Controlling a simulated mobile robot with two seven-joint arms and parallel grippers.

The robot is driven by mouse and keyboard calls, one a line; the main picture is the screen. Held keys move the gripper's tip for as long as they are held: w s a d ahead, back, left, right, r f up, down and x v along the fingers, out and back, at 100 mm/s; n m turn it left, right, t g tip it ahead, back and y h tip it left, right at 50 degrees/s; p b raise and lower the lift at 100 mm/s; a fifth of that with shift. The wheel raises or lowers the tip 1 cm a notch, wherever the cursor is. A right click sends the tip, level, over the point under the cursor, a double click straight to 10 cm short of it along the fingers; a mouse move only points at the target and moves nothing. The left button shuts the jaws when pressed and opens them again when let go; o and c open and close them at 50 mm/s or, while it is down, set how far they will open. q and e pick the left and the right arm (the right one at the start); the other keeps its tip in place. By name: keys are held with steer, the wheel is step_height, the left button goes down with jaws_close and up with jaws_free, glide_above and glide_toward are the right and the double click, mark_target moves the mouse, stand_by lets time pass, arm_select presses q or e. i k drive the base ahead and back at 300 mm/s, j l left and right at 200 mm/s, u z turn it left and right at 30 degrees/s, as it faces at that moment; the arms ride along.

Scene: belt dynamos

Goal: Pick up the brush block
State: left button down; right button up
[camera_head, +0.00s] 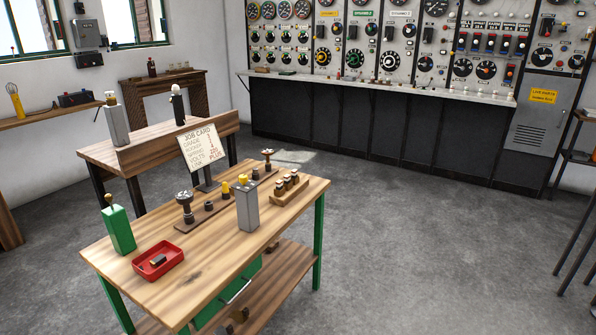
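A small dark block (157,260) lies in a shallow red tray (172,267) at the front left of the wooden workbench (215,262). It looks like the brush block, but it is too small to be sure. A wooden rack (289,190) with several small dark, light-topped pieces sits at the bench's back right. Neither of my grippers shows in the head view.
On the bench stand a green box (118,229), a grey box (247,206), a dark post on a wooden strip (185,207) and a job card (201,147). A second wooden bench (150,146) stands behind. Floor to the right (420,250) is clear.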

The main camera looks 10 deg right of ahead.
mark_target(281, 199)
steer(key=i+l, duration=0.2)
steer(key=l, duration=0.15)
steer(key=i+l, duration=0.2)
steer(key=l, duration=0.15)
steer(key=i+l, duration=0.2)
steer(key=l, duration=0.15)
steer(key=i+l, duration=0.2)
steer(key=l, duration=0.15)
steer(key=u, duration=0.3)
steer(key=i+l+u, duration=0.15)
steer(key=u, duration=0.25)
steer(key=i+l+u, duration=0.1)
steer(key=l+u, duration=0.25)
steer(key=i+l+u, duration=0.15)
steer(key=l, duration=0.25)
steer(key=l+u, duration=0.2)
steer(key=l, duration=0.2)
steer(key=i+l, duration=0.1)
steer(key=l, duration=1.2)
steer(key=i+l+u, duration=0.1)
steer(key=l, duration=0.55)
steer(key=i, duration=0.05)
